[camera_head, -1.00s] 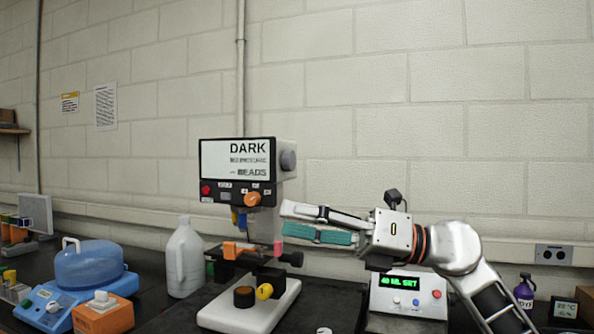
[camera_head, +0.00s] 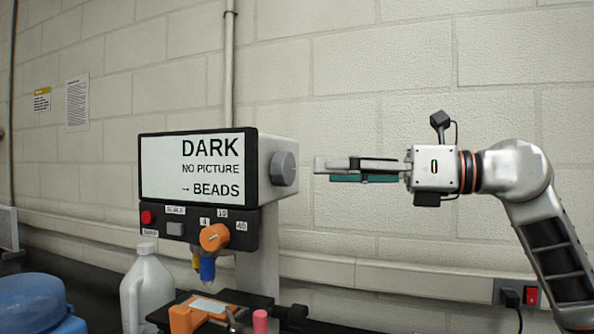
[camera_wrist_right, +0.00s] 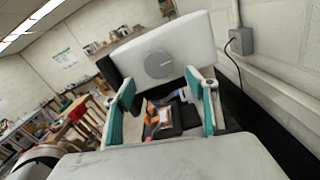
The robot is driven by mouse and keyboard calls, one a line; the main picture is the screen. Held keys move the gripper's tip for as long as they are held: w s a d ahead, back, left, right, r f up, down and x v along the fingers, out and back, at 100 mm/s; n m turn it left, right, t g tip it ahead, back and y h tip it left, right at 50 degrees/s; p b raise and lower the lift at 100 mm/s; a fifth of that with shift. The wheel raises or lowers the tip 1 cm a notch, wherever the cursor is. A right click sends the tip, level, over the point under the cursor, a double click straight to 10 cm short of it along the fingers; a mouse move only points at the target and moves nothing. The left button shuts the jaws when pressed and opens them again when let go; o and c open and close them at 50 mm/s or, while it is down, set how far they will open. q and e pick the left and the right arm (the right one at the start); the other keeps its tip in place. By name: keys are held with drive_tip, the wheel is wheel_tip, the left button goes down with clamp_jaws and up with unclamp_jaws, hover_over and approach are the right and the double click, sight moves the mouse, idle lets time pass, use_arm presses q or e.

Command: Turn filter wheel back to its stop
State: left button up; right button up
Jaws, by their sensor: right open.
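The microscope-like unit (camera_head: 278,142) has a screen reading "DARK NO PICTURE → BEADS". A round grey knob (camera_head: 284,168) sits on its right side and looks like the filter wheel. It also shows as a grey disc in the right wrist view (camera_wrist_right: 159,65). My right gripper (camera_head: 318,168) points left at the knob, level with it, with a small gap apparent between them. Its teal-padded fingers are apart and empty in the wrist view (camera_wrist_right: 161,84). Any mark or stop on the knob is too small to tell. My left gripper is out of view.
Below the screen are an orange knob (camera_head: 214,237) and a red button (camera_head: 147,217). A stage with an orange part (camera_head: 188,318) lies beneath. A white jug (camera_head: 147,290) stands left and a blue container (camera_head: 35,305) further left.

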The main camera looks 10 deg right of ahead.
sight(290, 170)
drive_tip(key=p+x, duration=0.1)
drive_tip(key=x, duration=0.6)
drive_tip(key=shift+a, duration=0.4)
drive_tip(key=c, duration=1.1)
